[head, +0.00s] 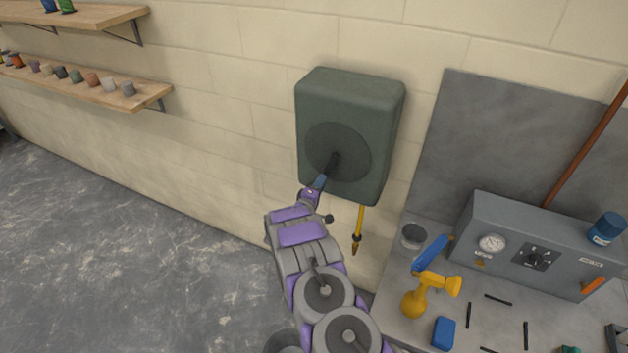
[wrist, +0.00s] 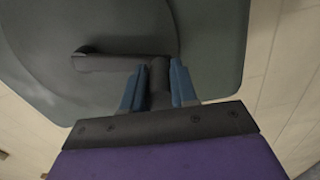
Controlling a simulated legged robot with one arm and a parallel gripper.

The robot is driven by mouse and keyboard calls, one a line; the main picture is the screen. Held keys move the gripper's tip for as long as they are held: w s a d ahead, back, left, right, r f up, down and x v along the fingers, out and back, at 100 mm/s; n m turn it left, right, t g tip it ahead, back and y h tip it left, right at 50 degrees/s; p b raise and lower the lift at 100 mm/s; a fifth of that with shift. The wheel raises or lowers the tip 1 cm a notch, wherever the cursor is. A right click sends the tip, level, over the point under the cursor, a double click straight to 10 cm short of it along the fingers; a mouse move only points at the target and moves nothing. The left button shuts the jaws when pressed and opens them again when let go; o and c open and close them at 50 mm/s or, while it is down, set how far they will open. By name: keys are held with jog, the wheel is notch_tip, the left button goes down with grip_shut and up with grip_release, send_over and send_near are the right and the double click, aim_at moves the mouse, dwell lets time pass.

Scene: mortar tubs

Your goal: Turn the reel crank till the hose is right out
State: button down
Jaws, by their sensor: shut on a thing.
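The hose reel (head: 386,125) is a dark green rounded box on the block wall, with a round disc on its front. Its crank (head: 334,161) is a dark arm at the disc. In the wrist view the crank arm (wrist: 115,63) runs sideways from its pivot to the handle (wrist: 158,80). My gripper (head: 320,183) is shut on that handle, with a blue finger on each side in the wrist view (wrist: 157,88). A short length of yellow hose (head: 361,218) hangs below the box and ends in a nozzle (head: 355,246). The rest of the hose is hidden.
A bench (head: 390,317) on the right holds a grey gauge box (head: 515,240), a yellow spray bottle (head: 414,300), a grey cup (head: 413,236) and small tools. Shelves (head: 135,100) with small pots are at upper left. The floor (head: 130,260) at left is clear.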

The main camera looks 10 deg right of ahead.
jog(key=shift+s+d+f+n+p, duration=0.25)
jog(key=shift+s+d+n, duration=0.45)
jog(key=shift+d+n, duration=0.3)
jog(key=shift+s+d+f+n+p, duration=0.25)
jog(key=shift+s+d+n, duration=0.45)
jog(key=shift+n, duration=0.4)
jog(key=shift+s+d, duration=0.1)
jog(key=shift+d, duration=0.2)
jog(key=c, duration=0.9)
grip_release()
jog(key=shift+r, duration=0.15)
jog(key=b+v, duration=0.2)
jog(key=v, duration=1.5)
jog(key=shift+a+b, duration=0.15)
jog(key=shift+b, duration=0.2)
